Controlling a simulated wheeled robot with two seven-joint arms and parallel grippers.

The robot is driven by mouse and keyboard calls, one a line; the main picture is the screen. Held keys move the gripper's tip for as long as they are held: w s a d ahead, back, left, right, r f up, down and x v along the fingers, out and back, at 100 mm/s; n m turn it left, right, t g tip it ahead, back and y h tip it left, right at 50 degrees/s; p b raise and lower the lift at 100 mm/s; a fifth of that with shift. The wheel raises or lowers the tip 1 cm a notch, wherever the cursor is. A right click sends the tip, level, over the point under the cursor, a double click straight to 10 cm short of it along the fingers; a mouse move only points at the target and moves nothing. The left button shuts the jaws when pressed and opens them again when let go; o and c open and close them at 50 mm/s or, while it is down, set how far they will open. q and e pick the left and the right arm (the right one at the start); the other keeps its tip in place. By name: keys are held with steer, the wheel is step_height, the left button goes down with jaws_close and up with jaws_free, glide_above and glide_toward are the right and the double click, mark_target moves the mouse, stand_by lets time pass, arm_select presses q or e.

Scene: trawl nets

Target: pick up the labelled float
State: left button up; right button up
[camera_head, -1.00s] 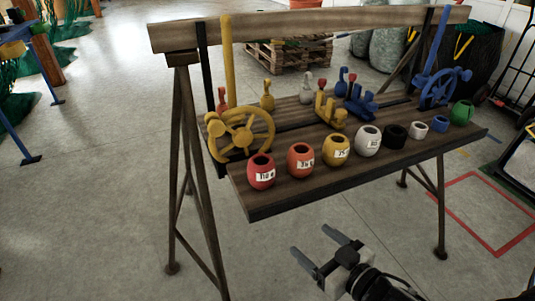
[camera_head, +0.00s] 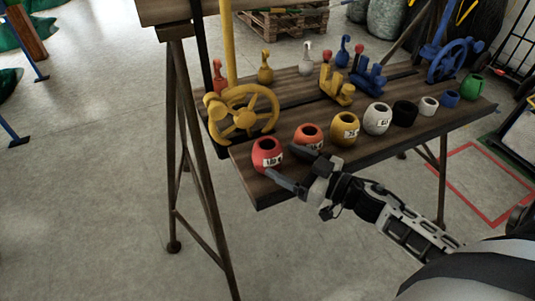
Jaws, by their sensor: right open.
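A row of small barrel-shaped floats stands along the front edge of the wooden bench. The red float (camera_head: 267,150) at the left end, the orange float (camera_head: 308,134), the yellow float (camera_head: 344,130) and the white float (camera_head: 377,117) carry white labels; the print is too small to read surely. My right gripper (camera_head: 283,162) is open at the bench's front edge, its fingers pointing left toward the red float. One finger is in front of the red float's base, the other overlaps the orange float's lower part. Contact cannot be told. My left gripper is out of view.
Black (camera_head: 404,113), small white (camera_head: 428,106), blue (camera_head: 451,98) and green (camera_head: 471,86) floats continue the row rightward. A yellow handwheel (camera_head: 243,117) stands behind the red float, a blue handwheel (camera_head: 456,60) at the right. Hooks and clamps stand behind the row.

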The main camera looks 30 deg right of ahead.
mark_target(280, 156)
steer(key=x, duration=0.4)
steer(key=shift+w+r, duration=0.2)
steer(key=shift+w, duration=0.1)
steer(key=shift+w+a, duration=0.2)
steer(key=shift+w, duration=0.15)
steer(key=shift+f, duration=0.1)
steer(key=c, duration=0.8)
steer(key=shift+o, duration=0.2)
